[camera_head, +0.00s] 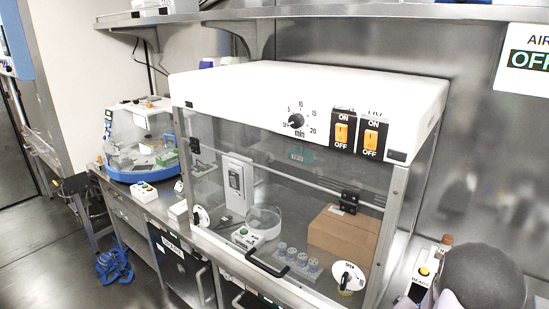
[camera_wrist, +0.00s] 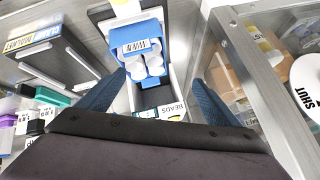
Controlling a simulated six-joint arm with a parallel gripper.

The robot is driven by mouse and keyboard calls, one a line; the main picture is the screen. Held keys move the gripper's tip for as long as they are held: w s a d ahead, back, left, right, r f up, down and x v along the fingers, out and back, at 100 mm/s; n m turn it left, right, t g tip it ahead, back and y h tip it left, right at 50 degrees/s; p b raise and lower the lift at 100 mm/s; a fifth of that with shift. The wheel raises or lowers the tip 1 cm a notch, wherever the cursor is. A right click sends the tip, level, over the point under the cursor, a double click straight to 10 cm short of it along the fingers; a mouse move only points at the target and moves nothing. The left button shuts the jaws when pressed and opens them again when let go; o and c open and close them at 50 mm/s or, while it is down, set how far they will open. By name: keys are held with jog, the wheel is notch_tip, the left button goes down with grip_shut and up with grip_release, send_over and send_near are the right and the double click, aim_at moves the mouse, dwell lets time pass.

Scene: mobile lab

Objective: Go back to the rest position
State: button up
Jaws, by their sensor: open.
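My gripper (camera_wrist: 156,78) shows in the wrist view with its two blue fingers spread apart and nothing between them. Beyond the fingers is a blue holder (camera_wrist: 140,36) with a barcode label and white cylindrical pieces. It sits in a narrow light-walled box with a label reading "BEADS" (camera_wrist: 172,111). The fingers appear to either side of this box in the picture; I cannot tell how far above it they are. In the head view, a dark rounded part of my arm is at the lower right; the fingers are not visible there.
A clear-walled cabinet (camera_head: 420,97) with dial and orange switches fills the centre. It holds a cardboard box (camera_head: 343,232) and a small rack (camera_head: 297,262). Its side with a "SHUT" knob (camera_wrist: 306,82) is close right of my gripper. A blue-based machine (camera_head: 142,170) stands left.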

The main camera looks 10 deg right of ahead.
jog(key=shift+s+d+f+g+y, duration=0.15)
jog(key=shift+s+g+y, duration=0.15)
jog(key=shift+s, duration=0.4)
jog(key=s+a+n+g+y+b, duration=0.1)
jog(key=s+a+n+g+b, duration=0.15)
jog(key=a, duration=0.65)
jog(key=s+a+n+g+y+b, duration=0.15)
jog(key=a+n, duration=0.25)
jog(key=a, duration=0.5)
jog(key=s+a+n+g+y+b, duration=0.25)
jog(key=s+a+n, duration=0.45)
jog(key=s+a, duration=0.5)
notch_tip(320, 180, down, 39)
jog(key=w+a+b, duration=0.1)
jog(key=b, duration=3.8)
jog(key=shift+w+m+h, duration=0.3)
jog(key=shift+m, duration=0.05)
jog(key=shift+a, duration=0.1)
